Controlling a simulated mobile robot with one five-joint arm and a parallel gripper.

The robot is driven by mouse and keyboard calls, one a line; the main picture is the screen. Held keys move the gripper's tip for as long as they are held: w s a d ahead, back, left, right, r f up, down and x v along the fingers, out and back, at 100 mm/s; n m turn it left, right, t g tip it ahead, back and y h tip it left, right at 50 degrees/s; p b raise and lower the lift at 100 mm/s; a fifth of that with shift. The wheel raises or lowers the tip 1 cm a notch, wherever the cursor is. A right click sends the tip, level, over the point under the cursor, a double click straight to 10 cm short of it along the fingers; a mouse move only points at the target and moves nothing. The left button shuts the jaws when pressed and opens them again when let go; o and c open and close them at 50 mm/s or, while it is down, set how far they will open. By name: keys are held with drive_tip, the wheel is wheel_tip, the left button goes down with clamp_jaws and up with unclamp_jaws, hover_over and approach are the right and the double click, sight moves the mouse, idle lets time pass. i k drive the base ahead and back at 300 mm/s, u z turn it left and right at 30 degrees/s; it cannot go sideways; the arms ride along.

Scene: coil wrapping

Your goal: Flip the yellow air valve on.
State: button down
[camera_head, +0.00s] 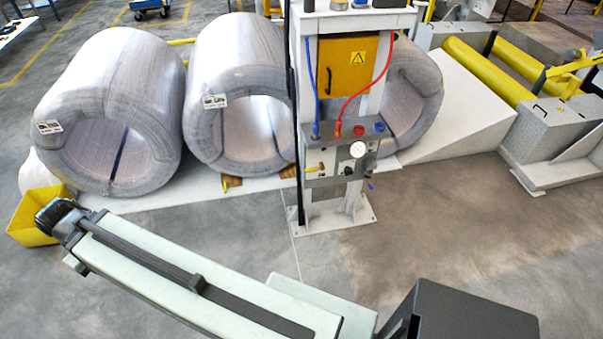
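The air valve is a small yellow lever (314,169) at the lower left of the grey control panel (338,155) on the white post. The lever appears to lie roughly level, its end toward the left. My gripper (52,213) is at the far left, at the end of my pale arm. It is well away from the panel, in front of the yellow bin. Its fingers are dark and too small to tell whether they are open or shut. Nothing is seen in it.
A pressure gauge (357,149), knobs, and blue and red hoses (372,88) are on or above the panel. The post's base plate (335,216) is on the floor. Large wrapped coils (110,110) stand behind. A yellow bin (27,226) sits at left. Floor right of the post is clear.

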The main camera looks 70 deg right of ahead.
sight(322, 167)
drive_tip(key=z, duration=0.25)
drive_tip(key=i, duration=1)
drive_tip(key=z, duration=0.65)
